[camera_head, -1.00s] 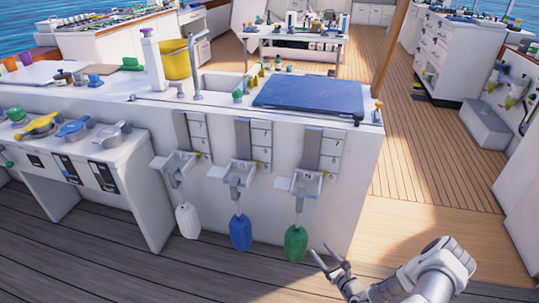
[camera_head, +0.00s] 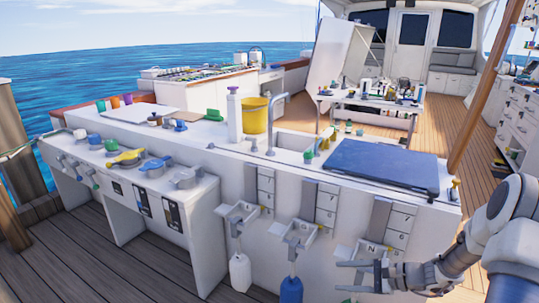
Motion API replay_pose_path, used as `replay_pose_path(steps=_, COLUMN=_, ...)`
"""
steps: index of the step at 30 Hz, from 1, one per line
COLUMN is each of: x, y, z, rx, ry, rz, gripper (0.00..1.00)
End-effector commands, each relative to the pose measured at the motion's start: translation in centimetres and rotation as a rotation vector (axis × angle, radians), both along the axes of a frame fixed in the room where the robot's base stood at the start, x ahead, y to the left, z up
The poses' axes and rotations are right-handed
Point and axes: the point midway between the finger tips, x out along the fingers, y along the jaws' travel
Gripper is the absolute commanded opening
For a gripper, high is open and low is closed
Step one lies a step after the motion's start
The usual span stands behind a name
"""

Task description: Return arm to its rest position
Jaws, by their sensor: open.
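My gripper (camera_head: 340,276) is at the lower right, with its two fingers pointing left and spread apart. It is open and nothing shows between the fingers. The rest of my arm (camera_head: 490,245) reaches in from the right edge. In the picture the gripper lies in front of the lower part of the white counter, by the rightmost wall holder (camera_head: 372,250). I cannot tell how far it is from the counter.
A white counter (camera_head: 350,207) carries a yellow bucket (camera_head: 254,115), a white bottle (camera_head: 234,118) and a blue lid-like panel (camera_head: 382,168). A white bottle (camera_head: 240,271) and a blue bottle (camera_head: 291,289) hang below holders. Dark deck (camera_head: 130,270) lies clear at lower left.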

Motion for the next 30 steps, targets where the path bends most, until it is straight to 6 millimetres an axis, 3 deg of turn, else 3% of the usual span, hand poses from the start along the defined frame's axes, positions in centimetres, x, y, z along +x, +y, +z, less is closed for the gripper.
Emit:
replay_pose_path(steps=3, x=-1.3, y=2.1, z=3.6, rx=-0.122, ry=-0.032, rz=0.132, gripper=0.62)
replay_pose_path(steps=15, x=-7.8, y=7.0, z=12.9, rx=-0.523, ry=-0.151, rz=0.493, gripper=0.62)
replay_pose_path(steps=30, x=-17.2, y=9.0, z=21.7, rx=-1.029, ry=-0.382, rz=0.791, gripper=0.62)
